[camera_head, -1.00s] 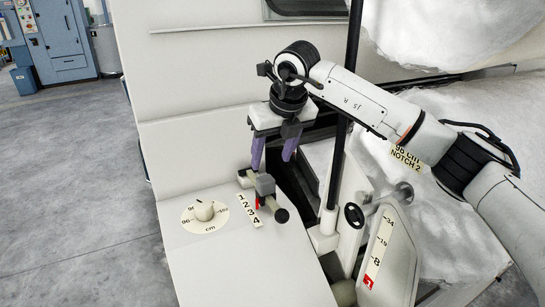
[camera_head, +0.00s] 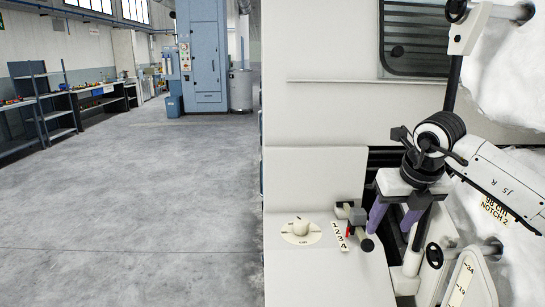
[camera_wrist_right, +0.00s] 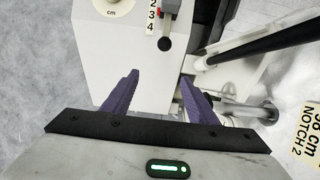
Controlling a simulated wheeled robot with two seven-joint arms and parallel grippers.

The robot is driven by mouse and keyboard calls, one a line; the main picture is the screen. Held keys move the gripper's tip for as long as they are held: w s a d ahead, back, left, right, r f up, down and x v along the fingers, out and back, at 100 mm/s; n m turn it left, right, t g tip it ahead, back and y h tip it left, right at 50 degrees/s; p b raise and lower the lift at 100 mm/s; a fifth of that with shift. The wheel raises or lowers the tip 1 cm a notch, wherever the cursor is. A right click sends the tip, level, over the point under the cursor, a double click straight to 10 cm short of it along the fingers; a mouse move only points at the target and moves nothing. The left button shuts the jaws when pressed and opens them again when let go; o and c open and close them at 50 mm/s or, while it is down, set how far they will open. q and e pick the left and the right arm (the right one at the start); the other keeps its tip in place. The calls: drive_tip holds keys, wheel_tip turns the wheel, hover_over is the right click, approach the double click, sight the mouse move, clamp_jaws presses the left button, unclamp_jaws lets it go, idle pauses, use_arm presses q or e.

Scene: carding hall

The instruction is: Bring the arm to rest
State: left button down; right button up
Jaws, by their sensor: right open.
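My right gripper (camera_head: 394,222) hangs at the right in the head view, pointing down above the machine's front panel. Its two purple fingers are apart with nothing between them. They also show spread and empty in the right wrist view (camera_wrist_right: 160,95). A small lever with a dark knob (camera_head: 367,244) stands beside the numbered strip (camera_head: 340,237), just left of the fingers in the head view. In the wrist view the knob (camera_wrist_right: 164,45) lies beyond the fingertips, apart from them. My left gripper is not in view.
A round cm dial (camera_head: 301,230) sits on the cream panel (camera_head: 320,280). A handwheel (camera_head: 434,255) and scale plate (camera_head: 463,285) are right of the gripper. White fibre (camera_head: 500,120) fills the right. Open grey floor (camera_head: 140,200) lies left, with shelves (camera_head: 50,110) and a blue cabinet (camera_head: 203,60) behind.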

drive_tip(key=s+a+f+n+g+y, duration=0.1)
drive_tip(key=s+a+f+y, duration=0.3)
drive_tip(key=a, duration=0.5)
drive_tip(key=s+a+f+n+g+y, duration=0.1)
drive_tip(key=s+a+f+y, duration=0.15)
drive_tip(key=a+f, duration=0.45)
drive_tip(key=s+a+r+m+t+y, duration=0.1)
drive_tip(key=s+a+r+m+y, duration=0.15)
drive_tip(key=s+a+y, duration=0.35)
drive_tip(key=s+a+r+m+y, duration=0.1)
drive_tip(key=a+r+m+y, duration=0.15)
drive_tip(key=a+y, duration=0.4)
drive_tip(key=d+f+m+t+h, duration=1.15)
drive_tip(key=f+m, duration=0.35)
drive_tip(key=m, duration=0.8)
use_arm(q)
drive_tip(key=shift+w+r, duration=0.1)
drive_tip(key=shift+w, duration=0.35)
use_arm(e)
drive_tip(key=s+d+f+m+g+h, duration=0.2)
drive_tip(key=s+d+f+m+g, duration=0.1)
drive_tip(key=s+f, duration=0.6)
drive_tip(key=s+d+f+m+g+h, duration=0.3)
drive_tip(key=s+d+f+m, duration=0.2)
drive_tip(key=s+f, duration=0.5)
drive_tip(key=shift+s+d+f, duration=0.15)
drive_tip(key=shift+s+d, duration=0.15)
drive_tip(key=shift+s, duration=0.2)
drive_tip(key=shift+c, duration=0.4)
